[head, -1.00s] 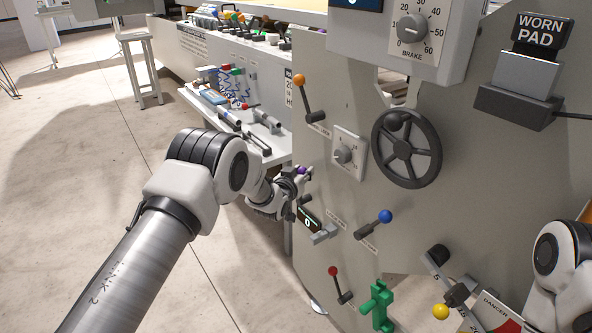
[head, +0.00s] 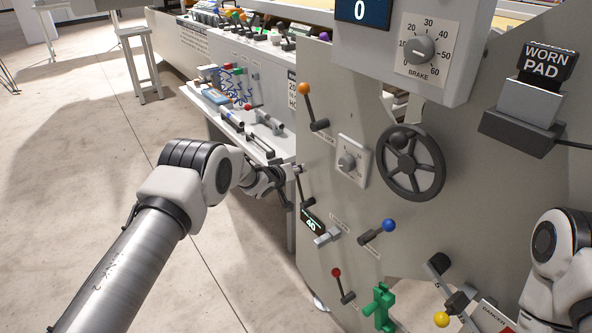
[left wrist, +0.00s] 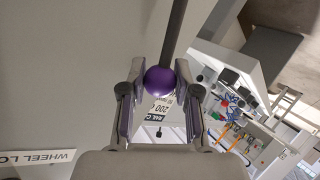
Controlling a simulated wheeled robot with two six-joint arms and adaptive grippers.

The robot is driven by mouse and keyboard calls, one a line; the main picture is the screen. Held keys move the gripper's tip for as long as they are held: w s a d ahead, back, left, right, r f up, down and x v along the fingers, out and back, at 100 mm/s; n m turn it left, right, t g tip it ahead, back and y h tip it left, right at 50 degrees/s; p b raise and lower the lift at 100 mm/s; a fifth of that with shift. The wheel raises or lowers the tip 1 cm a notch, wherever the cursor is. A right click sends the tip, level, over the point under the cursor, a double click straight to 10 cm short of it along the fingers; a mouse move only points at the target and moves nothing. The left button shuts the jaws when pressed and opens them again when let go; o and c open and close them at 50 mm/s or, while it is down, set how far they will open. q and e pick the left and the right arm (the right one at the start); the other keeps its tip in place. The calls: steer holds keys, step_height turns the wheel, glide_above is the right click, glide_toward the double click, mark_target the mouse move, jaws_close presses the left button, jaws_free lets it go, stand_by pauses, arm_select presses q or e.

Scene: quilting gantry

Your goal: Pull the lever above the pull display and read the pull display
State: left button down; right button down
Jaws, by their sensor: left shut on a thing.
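The lever (head: 304,193) is a dark rod on the grey panel, above a small black display (head: 311,223) that reads 40 in pale digits. My left gripper (head: 293,172) is at the lever's upper end, at the panel's left edge. In the left wrist view the lever's purple ball knob (left wrist: 160,81) sits between the two fingers of my left gripper (left wrist: 158,98), which is shut on it. The knob is mostly hidden in the head view. My right arm shows at the right edge, but its gripper is out of view.
Close by on the panel are an orange-knobbed lever (head: 304,89), a dial (head: 348,162), a black handwheel (head: 411,163), a blue-knobbed lever (head: 388,226) and a red-knobbed lever (head: 336,273). A shelf with tools (head: 257,150) stands behind my left gripper.

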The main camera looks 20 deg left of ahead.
arm_select(q)
steer(key=shift+r, duration=0.1)
steer(key=c, duration=1.1)
jaws_free()
steer(key=v, duration=1.2)
steer(key=shift+s, duration=0.1)
